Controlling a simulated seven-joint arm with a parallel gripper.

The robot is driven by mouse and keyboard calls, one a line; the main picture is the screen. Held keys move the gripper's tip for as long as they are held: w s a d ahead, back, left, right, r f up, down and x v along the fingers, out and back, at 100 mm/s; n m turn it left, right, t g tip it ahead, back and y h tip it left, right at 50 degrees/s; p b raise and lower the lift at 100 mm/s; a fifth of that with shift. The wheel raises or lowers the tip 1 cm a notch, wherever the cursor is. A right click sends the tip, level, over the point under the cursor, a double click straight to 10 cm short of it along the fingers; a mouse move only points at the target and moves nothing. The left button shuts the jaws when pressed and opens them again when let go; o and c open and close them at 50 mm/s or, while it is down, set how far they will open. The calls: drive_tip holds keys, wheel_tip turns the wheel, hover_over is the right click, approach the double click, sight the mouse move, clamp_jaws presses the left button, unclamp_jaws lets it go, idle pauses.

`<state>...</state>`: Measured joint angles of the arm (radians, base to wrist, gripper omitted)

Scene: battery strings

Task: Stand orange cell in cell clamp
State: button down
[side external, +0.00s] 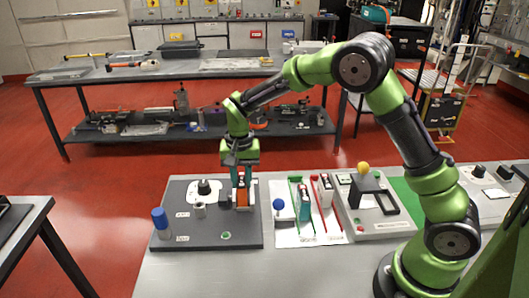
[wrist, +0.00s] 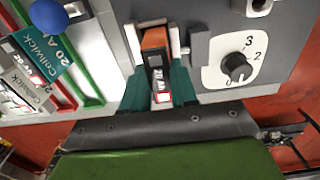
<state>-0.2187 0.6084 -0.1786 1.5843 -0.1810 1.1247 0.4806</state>
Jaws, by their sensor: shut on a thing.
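The orange cell (wrist: 155,40) has an orange end and a dark side lettered "20 Ah". My gripper (wrist: 159,82) is shut on it, with a teal finger on each side. In the side external view my gripper (side external: 242,182) points down over the grey board, and the orange cell (side external: 242,197) looks upright between its fingers.
The grey board (side external: 190,236) also carries a dial (side external: 204,188), a blue-topped cylinder (side external: 160,222) and a green button (side external: 226,236). To the right are a blue ball (side external: 278,204), a teal cell (side external: 305,201) between rails, and a black stand (side external: 372,190) with a yellow ball.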

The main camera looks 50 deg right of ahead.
drive_tip(key=shift+f, duration=0.15)
idle(0.4)
drive_tip(key=c, duration=0.8)
unclamp_jaws()
drive_tip(key=shift+f, duration=0.1)
wheel_tip(320, 180, up, 17)
drive_tip(key=s+r+n+t+y, duration=0.1)
drive_tip(key=s+n+t, duration=0.4)
drive_tip(key=s, duration=1.8)
drive_tip(key=shift+d+t+y, duration=0.45)
drive_tip(key=shift+t+y, duration=0.05)
drive_tip(key=shift+t, duration=0.6)
